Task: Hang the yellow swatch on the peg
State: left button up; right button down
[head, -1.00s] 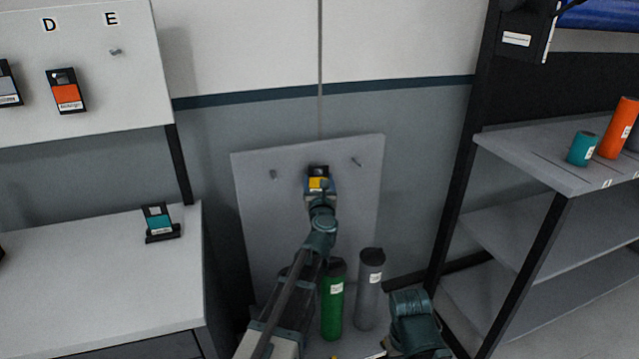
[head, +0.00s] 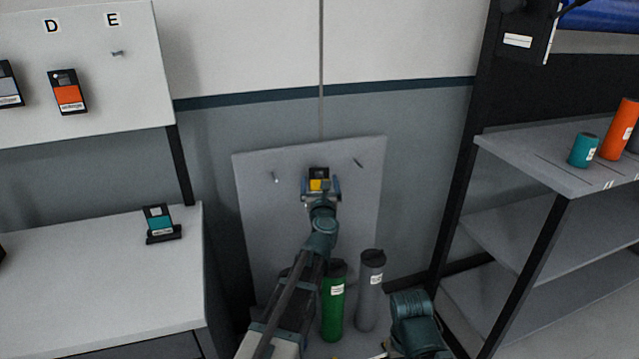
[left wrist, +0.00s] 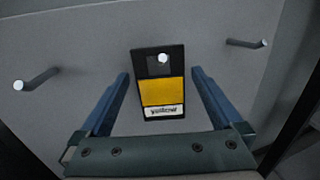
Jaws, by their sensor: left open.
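The yellow swatch (head: 317,184) is a black card with a yellow band and a white label. It hangs upright against the grey peg panel (head: 258,215). In the left wrist view the swatch (left wrist: 162,92) has a pale peg tip (left wrist: 163,59) showing through its top part. My left gripper (head: 321,187) is open, with one blue finger on each side of the swatch and a gap on both sides in the left wrist view (left wrist: 160,97). The fingers do not touch it. My right gripper is not visible; only part of my right arm shows.
Bare pegs stick out left (left wrist: 36,79) and right (left wrist: 246,43) of the swatch. A green roll (head: 333,300) and a grey roll (head: 371,290) stand below the panel. A counter with a teal swatch (head: 160,222) is left; a shelf rack (head: 530,160) is right.

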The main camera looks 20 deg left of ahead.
pick_arm(q)
jog(key=v, duration=1.4)
jog(key=w+d+m+h, duration=0.2)
jog(key=d+m+h, duration=0.55)
jog(key=m, duration=0.55)
jog(key=s+d+f+m+g+h, duration=0.2)
jog(key=d+f+m+g, duration=0.1)
jog(key=f+m, duration=0.3)
jog(key=s+d+f+m+g+h, duration=0.2)
jog(key=d+f+m, duration=0.15)
jog(key=m, duration=0.45)
jog(key=s+a+f+m+g+y, duration=0.3)
jog(key=s+a+f+m+g, duration=0.25)
jog(key=s+f, duration=0.2)
jog(key=s+a+f+m+g+y, duration=0.2)
jog(key=s+a+f+m+g, duration=0.35)
jog(key=s+m, duration=0.2)
jog(key=s+d+m+g+y, duration=0.2)
jog(key=s+d+m, duration=0.1)
jog(key=s+d, duration=0.55)
notch_tip(320, 180, up, 14)
jog(key=w+d+p, duration=0.1)
jog(key=d+p, duration=0.1)
jog(key=p, duration=1.2)
jog(key=shift+m, duration=0.3)
